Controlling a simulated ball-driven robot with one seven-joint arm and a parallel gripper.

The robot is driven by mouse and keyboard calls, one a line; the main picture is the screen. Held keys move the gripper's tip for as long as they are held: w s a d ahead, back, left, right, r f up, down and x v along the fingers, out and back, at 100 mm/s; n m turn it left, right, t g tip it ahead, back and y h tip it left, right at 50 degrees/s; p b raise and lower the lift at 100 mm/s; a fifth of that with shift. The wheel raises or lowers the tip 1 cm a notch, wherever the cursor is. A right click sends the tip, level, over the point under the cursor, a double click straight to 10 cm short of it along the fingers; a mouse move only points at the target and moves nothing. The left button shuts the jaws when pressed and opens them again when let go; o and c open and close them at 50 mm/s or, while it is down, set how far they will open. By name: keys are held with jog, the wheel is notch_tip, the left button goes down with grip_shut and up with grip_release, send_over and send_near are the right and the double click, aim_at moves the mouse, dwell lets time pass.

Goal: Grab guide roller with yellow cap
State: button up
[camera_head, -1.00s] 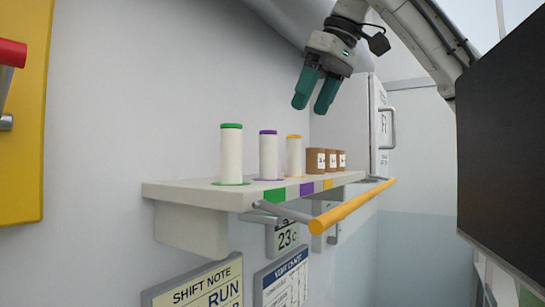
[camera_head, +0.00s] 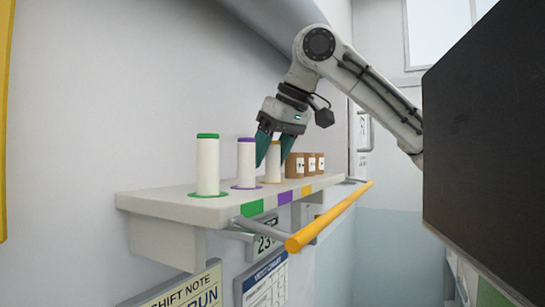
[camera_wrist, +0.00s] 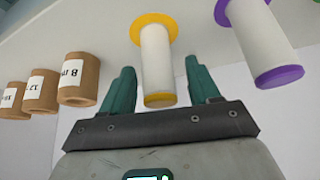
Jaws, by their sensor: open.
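The guide roller with the yellow cap (camera_head: 273,163) stands upright on the shelf, third in the row. In the head view my gripper partly covers its top. In the wrist view the same white roller (camera_wrist: 156,62) shows between my two green fingers. My gripper (camera_head: 274,160) is open, with one finger on each side of the roller. In the wrist view the gripper (camera_wrist: 160,88) shows gaps between both fingers and the roller, so it does not hold it. The shelf (camera_head: 170,205) carries green, purple and yellow edge marks.
A purple-capped roller (camera_head: 246,163) and a green-capped roller (camera_head: 208,165) stand to the left. Several brown cardboard cores (camera_head: 296,165) stand close on the right. A yellow rail (camera_head: 330,215) runs along the shelf front. A dark panel (camera_head: 480,150) fills the right side.

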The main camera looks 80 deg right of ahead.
jog(key=shift+f, duration=0.1)
jog(key=shift+c, duration=0.2)
jog(key=c, duration=1)
jog(key=shift+r, duration=0.2)
